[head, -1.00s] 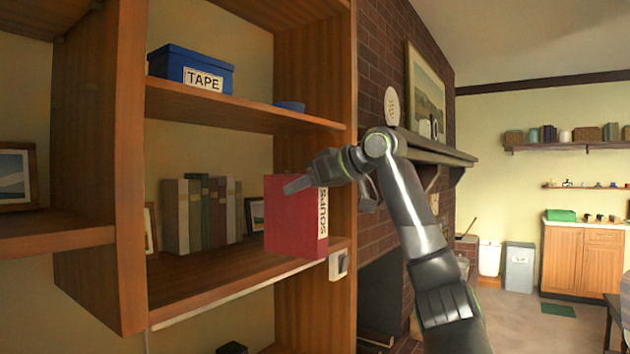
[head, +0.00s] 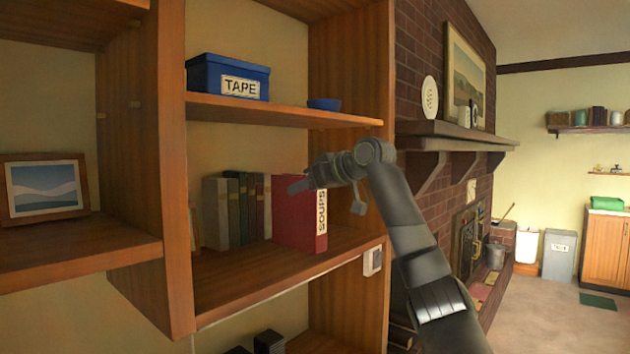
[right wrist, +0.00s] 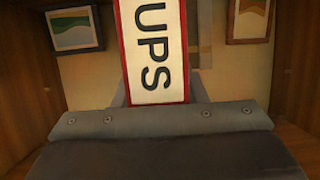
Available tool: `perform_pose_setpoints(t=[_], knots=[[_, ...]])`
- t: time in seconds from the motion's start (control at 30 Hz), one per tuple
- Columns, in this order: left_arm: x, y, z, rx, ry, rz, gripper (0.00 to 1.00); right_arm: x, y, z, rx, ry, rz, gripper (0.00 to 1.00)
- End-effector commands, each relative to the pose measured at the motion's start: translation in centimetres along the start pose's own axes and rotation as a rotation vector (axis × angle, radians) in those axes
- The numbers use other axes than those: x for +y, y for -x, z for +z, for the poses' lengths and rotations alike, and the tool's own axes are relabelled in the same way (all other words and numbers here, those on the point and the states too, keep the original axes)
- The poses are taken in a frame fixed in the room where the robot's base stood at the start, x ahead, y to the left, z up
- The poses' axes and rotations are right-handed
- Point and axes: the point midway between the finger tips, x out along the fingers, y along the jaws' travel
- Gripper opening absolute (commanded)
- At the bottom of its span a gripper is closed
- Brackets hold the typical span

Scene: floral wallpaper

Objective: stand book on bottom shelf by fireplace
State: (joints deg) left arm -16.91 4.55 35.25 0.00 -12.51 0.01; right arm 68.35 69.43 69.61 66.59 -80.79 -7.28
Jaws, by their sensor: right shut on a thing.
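A red book (head: 296,228) with a white spine label reading SOUPS stands upright on or just above the shelf board (head: 235,285) under the blue tape box. My right gripper (head: 312,184) is shut on the book near its top. In the right wrist view the label (right wrist: 155,50) fills the middle, upright between the fingers. Whether the book's bottom touches the board is hard to tell. My left gripper is not in view.
The blue TAPE box (head: 228,78) and a small blue bowl (head: 324,104) sit on the shelf above. A bookcase side panel (head: 350,150) stands right of the book. The brick fireplace (head: 470,190) with its mantel (head: 450,133) is farther right. Dark objects (head: 268,342) sit below.

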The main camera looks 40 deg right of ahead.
Motion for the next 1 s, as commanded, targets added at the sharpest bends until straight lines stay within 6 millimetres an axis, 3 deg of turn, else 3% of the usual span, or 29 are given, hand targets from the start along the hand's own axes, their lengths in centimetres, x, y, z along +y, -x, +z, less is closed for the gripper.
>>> perform_pose_setpoints(t=[0.23, 0.3, 0.5, 0.93, 0.97, 1.0], knots=[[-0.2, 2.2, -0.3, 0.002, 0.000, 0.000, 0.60, -0.1, -2.1, -1.4, 0.002, 0.000, -0.002, 0.00], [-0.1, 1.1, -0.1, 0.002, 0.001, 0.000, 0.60, 0.0, -2.6, -0.1, 0.002, 0.001, 0.000, 0.00], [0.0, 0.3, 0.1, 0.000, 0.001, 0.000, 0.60, 0.0, -3.0, 0.8, 0.003, 0.001, 0.001, 0.00], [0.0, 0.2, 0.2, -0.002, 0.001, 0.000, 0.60, 0.0, -3.0, 1.1, 0.004, 0.001, 0.001, 0.00], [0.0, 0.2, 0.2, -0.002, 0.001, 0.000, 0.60, 0.0, -3.0, 1.1, 0.004, 0.001, 0.001, 0.41], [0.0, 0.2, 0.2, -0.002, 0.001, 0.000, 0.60, 0.0, -3.0, 1.1, 0.004, 0.001, 0.001, 0.46]])
